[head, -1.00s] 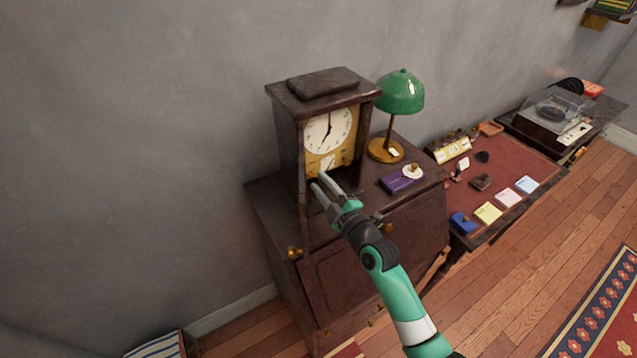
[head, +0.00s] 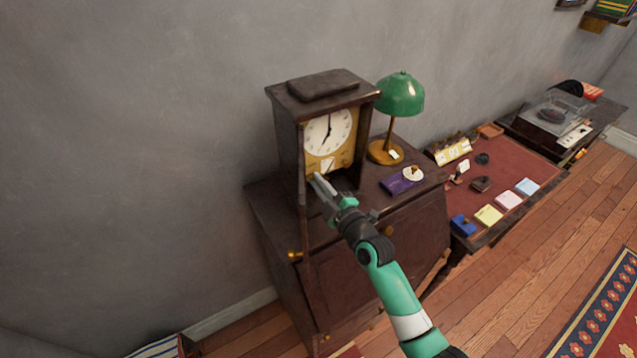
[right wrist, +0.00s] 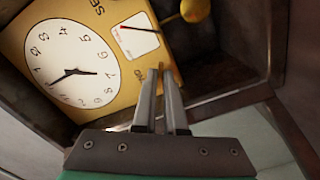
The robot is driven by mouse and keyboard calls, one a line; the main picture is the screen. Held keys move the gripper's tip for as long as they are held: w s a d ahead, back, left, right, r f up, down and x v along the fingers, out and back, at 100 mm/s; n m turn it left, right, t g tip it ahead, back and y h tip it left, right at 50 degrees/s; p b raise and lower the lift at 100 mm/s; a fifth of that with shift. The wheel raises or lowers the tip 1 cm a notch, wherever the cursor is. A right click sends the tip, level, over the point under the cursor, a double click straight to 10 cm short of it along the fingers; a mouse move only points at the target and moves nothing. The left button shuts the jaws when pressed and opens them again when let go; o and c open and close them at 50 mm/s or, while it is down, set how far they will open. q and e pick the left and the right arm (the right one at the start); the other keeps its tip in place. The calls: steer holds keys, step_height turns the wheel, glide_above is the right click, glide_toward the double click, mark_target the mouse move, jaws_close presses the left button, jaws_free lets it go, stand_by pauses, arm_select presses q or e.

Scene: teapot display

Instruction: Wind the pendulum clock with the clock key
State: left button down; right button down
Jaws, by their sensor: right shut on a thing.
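The pendulum clock (head: 288,130) stands upright on a dark wooden bureau, its front open. Its white dial (head: 328,132) sits on a yellow plate, with a small gauge (right wrist: 139,37) with a red hand below the dial. A round gold part (right wrist: 195,9) shows at the top of the right wrist view. My right gripper (head: 319,179) is at the plate's lower edge, its fingers (right wrist: 164,74) close together. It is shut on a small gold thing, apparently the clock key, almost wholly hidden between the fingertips. My left gripper is out of view.
A green lamp (head: 401,95) and a purple box (head: 400,184) stand right of the clock on the bureau (head: 384,240). A desk (head: 520,165) with cards and small objects lies further right. The clock's dark case walls (right wrist: 235,105) are close around my right fingers.

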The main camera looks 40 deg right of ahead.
steer(key=shift+m, duration=0.3)
steer(key=shift+f+m+p, duration=0.1)
steer(key=shift+m+p, duration=0.7)
steer(key=shift+m, duration=8.7)
steer(key=c, duration=1)
jaws_free()
